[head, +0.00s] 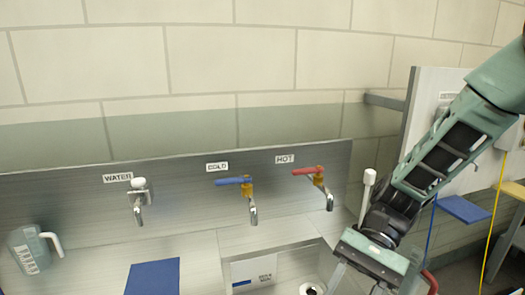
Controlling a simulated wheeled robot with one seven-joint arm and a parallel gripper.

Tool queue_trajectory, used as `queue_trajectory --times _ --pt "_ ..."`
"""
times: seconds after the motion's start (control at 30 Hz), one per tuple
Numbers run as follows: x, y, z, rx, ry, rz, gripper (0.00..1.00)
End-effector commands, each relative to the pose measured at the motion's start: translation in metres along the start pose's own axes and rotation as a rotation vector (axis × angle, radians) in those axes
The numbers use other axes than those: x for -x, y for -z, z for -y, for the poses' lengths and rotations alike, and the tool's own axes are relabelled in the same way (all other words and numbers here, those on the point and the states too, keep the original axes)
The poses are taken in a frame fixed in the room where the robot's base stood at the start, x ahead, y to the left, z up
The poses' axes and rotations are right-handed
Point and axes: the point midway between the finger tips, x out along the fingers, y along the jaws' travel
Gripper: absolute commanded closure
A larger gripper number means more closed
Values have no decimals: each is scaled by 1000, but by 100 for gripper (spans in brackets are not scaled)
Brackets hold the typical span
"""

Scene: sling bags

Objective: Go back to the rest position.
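My arm comes in from the upper right and reaches down to the lower right of the head view. My gripper (372,258) is at its end, in front of the right end of the steel sink unit. Its green-grey body shows, but its fingers are mostly cut off by the bottom edge. I cannot see whether it is open or shut, or whether it holds anything.
A steel backsplash (75,200) carries a water tap (139,200), a blue-handled cold tap (236,181) and a red-handled hot tap (309,171). A measuring jug (30,250) stands at left near a blue mat (153,278). A white panel (428,105) stands behind my arm.

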Motion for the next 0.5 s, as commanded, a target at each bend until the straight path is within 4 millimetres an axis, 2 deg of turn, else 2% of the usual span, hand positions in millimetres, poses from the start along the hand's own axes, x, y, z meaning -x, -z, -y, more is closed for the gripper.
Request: queue_trajectory --times 0.03,0.2,0.3,0.5 --pt "-24 5 -11 85 -82 -71 55" --pt "-69 8 -45 413 -350 -314 55" --pt "-87 12 -61 618 -486 -444 55" --pt "-105 17 -78 948 -670 -625 55"
